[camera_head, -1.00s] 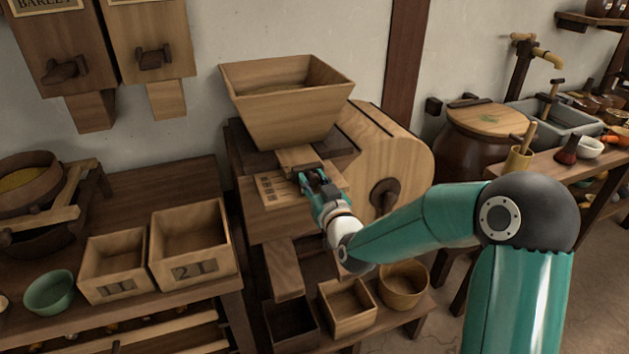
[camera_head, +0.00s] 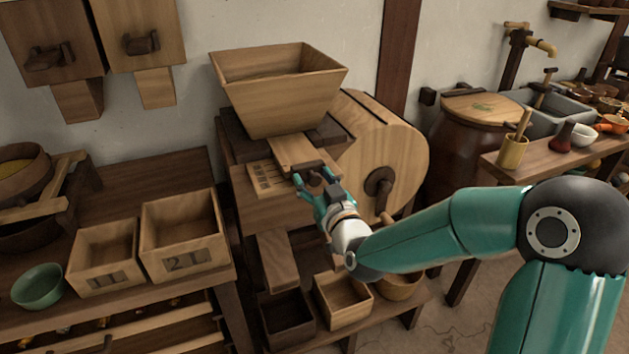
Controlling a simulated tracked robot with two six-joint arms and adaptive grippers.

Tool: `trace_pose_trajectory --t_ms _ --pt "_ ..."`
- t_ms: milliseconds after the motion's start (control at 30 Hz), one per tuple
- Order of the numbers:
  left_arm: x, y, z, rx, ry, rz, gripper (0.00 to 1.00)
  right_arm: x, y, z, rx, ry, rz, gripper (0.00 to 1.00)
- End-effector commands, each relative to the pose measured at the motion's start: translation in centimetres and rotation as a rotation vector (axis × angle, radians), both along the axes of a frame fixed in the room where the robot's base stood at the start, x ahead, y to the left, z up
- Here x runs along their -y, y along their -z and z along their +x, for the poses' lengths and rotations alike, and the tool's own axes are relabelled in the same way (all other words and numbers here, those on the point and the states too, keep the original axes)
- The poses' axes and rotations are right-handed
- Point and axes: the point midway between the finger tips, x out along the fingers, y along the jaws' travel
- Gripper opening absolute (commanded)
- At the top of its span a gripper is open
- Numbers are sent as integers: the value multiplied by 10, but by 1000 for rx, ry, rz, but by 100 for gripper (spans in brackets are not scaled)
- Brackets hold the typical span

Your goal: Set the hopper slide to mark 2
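The wooden hopper (camera_head: 278,100) stands above the mill housing. The hopper slide (camera_head: 290,148) is a pale board sticking out toward me from under it, with a dark handle at its front end. A pale plate with dark marks (camera_head: 262,177) lies left of the slide; the marks are too small to read. My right gripper (camera_head: 314,178) is at the front end of the slide, its fingers on the dark handle. It appears shut on the handle, which it partly hides. My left gripper is out of view.
A round wooden drum with a crank (camera_head: 380,183) stands right of the slide, close to my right wrist. A sloping chute (camera_head: 278,262) and an open box (camera_head: 343,300) are below. Numbered boxes (camera_head: 186,260) stand on the left bench.

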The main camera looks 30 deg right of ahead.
Motion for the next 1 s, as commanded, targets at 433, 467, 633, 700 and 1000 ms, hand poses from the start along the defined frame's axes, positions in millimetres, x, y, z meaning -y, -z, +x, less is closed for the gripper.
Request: trace_pose_trajectory --t_ms 433,467,633,700,1000 --pt "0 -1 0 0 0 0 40 -6 0 -33 0 -1 0 57" --pt "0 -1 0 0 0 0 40 -7 0 -38 0 -1 0 57" --pt "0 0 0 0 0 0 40 -11 1 -62 -1 -1 0 57" --pt "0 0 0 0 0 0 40 -11 1 -68 0 -1 0 57" --pt "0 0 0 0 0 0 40 -12 1 -73 0 -1 0 57"
